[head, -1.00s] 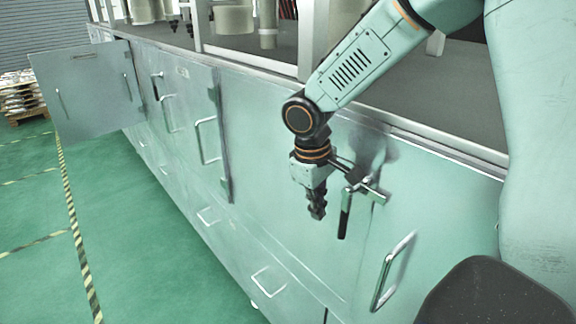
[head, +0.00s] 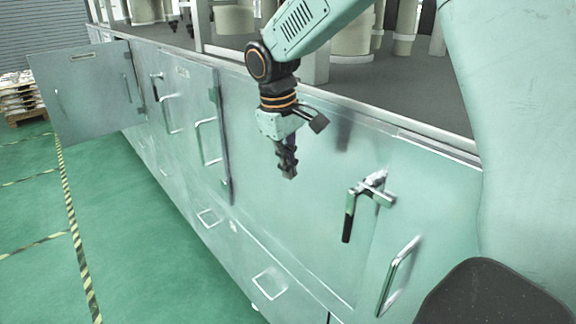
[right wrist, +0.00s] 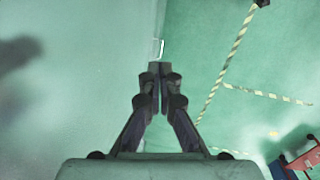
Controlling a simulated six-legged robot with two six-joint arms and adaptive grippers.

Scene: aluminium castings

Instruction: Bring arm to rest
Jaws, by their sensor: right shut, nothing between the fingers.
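My right gripper (head: 287,172) hangs pointing down in front of the pale green cabinet front (head: 262,205). Its fingers are closed together with nothing between them. The right wrist view shows the shut fingers (right wrist: 158,78) from behind, with the cabinet side on the left and green floor on the right. A latch with a black handle (head: 348,222) sits on the cabinet front, to the right of the gripper and apart from it. My left gripper is in neither view.
A cabinet door (head: 88,90) stands open at the far left. Bar handles (head: 398,275) stick out from the cabinet front. A dark worktop with pale cylindrical castings (head: 352,40) lies above. The green floor (head: 150,250) with striped tape is clear on the left.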

